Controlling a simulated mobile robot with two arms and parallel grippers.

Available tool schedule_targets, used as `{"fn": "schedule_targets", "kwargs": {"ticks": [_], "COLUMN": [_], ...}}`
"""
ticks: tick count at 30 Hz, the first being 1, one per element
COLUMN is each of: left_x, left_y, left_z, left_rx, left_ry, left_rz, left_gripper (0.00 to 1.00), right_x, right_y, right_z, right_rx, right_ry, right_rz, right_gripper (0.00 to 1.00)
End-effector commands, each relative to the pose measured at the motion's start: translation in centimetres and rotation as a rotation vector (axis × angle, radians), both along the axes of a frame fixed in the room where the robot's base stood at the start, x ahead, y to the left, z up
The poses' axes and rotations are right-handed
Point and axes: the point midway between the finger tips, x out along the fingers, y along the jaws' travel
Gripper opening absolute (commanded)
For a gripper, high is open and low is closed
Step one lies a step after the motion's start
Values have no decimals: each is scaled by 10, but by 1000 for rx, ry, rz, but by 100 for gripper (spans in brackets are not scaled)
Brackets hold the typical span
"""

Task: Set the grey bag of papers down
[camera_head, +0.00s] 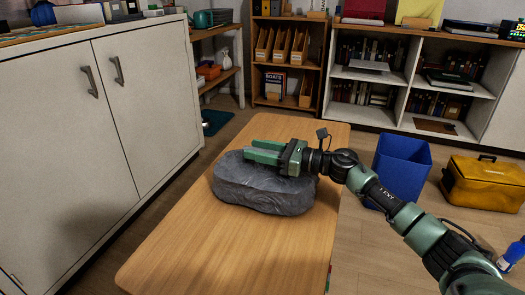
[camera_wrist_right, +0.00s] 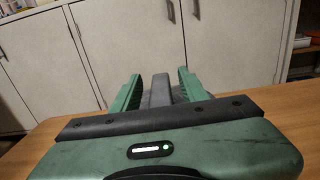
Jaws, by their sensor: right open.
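The grey bag of papers (camera_head: 262,195) lies on the wooden table (camera_head: 190,250). It is a dark, rounded, wrinkled lump. My right gripper (camera_head: 250,152) is over the bag's top, reaching across it from the right. In the right wrist view the green fingers stand apart, with a grey upright part of the bag (camera_wrist_right: 160,92) between them. The fingers do not look closed on it. Part of the bag's top is hidden by the gripper. My left gripper is not in view.
A white cabinet (camera_head: 95,130) stands left of the table. A blue bin (camera_head: 402,165) and a yellow toolbox (camera_head: 484,183) are on the floor to the right. Shelves with binders (camera_head: 283,45) stand at the back. The table's near end is clear.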

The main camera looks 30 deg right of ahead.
Motion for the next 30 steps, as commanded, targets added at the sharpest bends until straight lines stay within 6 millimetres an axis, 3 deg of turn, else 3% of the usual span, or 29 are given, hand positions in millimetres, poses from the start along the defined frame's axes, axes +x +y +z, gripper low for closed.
{"fn": "schedule_targets", "kwargs": {"ticks": [5, 18, 30], "left_x": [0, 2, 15], "left_y": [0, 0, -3], "left_z": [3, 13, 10], "left_rx": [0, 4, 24], "left_ry": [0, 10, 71], "left_rz": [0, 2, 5], "left_gripper": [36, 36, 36], "right_x": [-11, -75, -90], "right_y": [-10, -66, -80], "right_z": [0, 1, 2], "right_rx": [-2, -1, -1], "right_ry": [2, 4, -1], "right_rz": [-1, 0, 0], "right_gripper": [44, 44, 44]}}
